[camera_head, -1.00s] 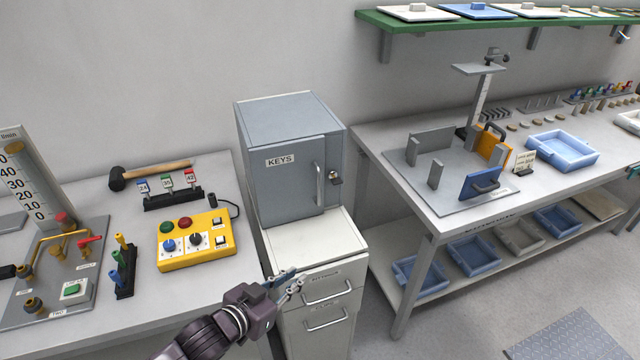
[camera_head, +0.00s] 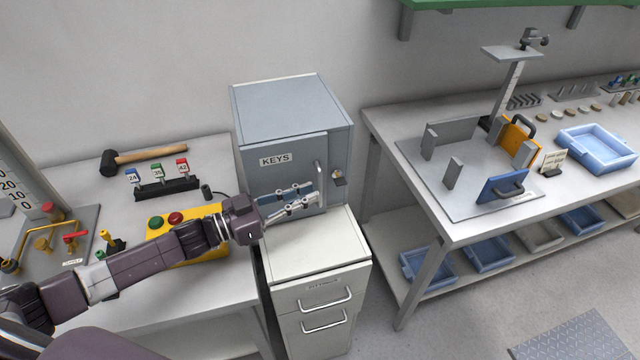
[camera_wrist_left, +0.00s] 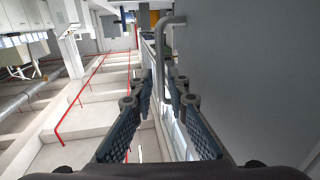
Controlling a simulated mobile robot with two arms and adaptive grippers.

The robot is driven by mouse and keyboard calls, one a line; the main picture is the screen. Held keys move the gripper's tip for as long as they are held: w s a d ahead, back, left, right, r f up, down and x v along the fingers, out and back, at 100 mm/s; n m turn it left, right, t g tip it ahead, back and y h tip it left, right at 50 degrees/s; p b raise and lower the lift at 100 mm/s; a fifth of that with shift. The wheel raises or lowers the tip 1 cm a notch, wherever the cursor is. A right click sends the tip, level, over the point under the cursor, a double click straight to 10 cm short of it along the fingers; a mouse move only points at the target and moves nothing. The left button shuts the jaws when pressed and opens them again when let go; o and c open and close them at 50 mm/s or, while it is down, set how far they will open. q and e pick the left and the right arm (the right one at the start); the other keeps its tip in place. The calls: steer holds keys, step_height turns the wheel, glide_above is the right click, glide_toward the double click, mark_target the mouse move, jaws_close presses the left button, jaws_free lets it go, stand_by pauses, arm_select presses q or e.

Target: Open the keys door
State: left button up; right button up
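The grey cabinet labelled KEYS (camera_head: 277,160) stands on a white drawer unit, and its door is shut. The door's upright bar handle (camera_head: 321,182) is near the right edge of the door. A small lock with a key (camera_head: 338,178) is just right of it. My left gripper (camera_head: 314,196) is in front of the door with its fingertips close to the handle's lower part. In the left wrist view its fingers (camera_wrist_left: 161,84) are apart, with the handle (camera_wrist_left: 161,50) ahead of the gap between them. I cannot tell any contact. My right gripper is out of view.
The white drawer unit (camera_head: 318,275) is below the cabinet. A yellow button box (camera_head: 160,232) on the left table is partly hidden by my left arm. A hammer (camera_head: 145,158) lies behind it. The right bench (camera_head: 445,222) holds a fixture and a blue tray (camera_head: 597,150).

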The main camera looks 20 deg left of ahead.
mark_target(320, 204)
arm_select(q)
steer(key=x, duration=0.4)
steer(key=shift+w+p, duration=0.2)
steer(key=shift+p, duration=0.2)
steer(key=shift+f, duration=0.1)
jaws_close()
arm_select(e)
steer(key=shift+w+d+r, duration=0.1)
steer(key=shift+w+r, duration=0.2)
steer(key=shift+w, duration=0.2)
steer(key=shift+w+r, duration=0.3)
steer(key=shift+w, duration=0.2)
arm_select(q)
steer(key=shift+s, duration=0.1)
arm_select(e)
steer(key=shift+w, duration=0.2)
